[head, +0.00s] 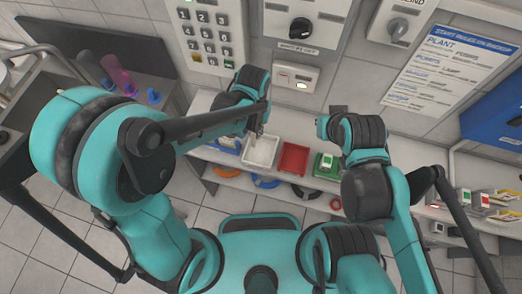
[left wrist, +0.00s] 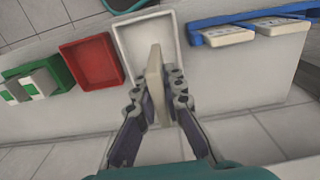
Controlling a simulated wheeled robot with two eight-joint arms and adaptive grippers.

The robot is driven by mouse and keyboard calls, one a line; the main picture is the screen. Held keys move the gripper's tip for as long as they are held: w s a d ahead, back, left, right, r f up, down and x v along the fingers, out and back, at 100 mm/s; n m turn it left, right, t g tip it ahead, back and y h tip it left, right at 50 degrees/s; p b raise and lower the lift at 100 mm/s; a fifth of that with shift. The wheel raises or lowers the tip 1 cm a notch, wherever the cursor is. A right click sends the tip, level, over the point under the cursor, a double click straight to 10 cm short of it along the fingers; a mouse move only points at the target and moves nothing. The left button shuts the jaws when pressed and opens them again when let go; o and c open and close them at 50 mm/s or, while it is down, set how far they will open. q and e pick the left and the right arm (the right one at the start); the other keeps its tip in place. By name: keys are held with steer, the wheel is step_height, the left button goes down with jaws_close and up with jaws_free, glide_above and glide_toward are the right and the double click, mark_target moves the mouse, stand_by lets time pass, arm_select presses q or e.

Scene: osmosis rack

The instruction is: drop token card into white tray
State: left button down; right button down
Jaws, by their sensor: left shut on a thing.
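My left gripper (left wrist: 158,98) is shut on a pale cream token card (left wrist: 155,85), held edge-on between its fingers. In the left wrist view the card's upper part overlaps the white tray (left wrist: 120,45), and the tray's visible floor looks empty. I cannot tell the card's exact height over the tray. In the head view my left gripper (head: 259,125) is at the back edge of the white tray (head: 262,163). My right gripper (head: 337,110) is raised near the wall at the right, its fingers too small to read.
A red tray (head: 293,158) stands right of the white tray, and a green-and-white block (head: 327,163) is beyond it. A blue rack (left wrist: 215,28) with pale cards (left wrist: 228,36) lies on the white tray's other side. A wall keypad (head: 208,38) and a knob panel (head: 300,25) are behind.

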arm_select(q)
step_height(320, 180, down, 5)
steer(key=b, duration=0.3)
steer(key=shift+f, duration=0.1)
steer(key=c, duration=1.5)
jaws_free()
steer(key=shift+c, duration=0.2)
step_height(320, 180, up, 12)
steer(key=shift+r, duration=0.1)
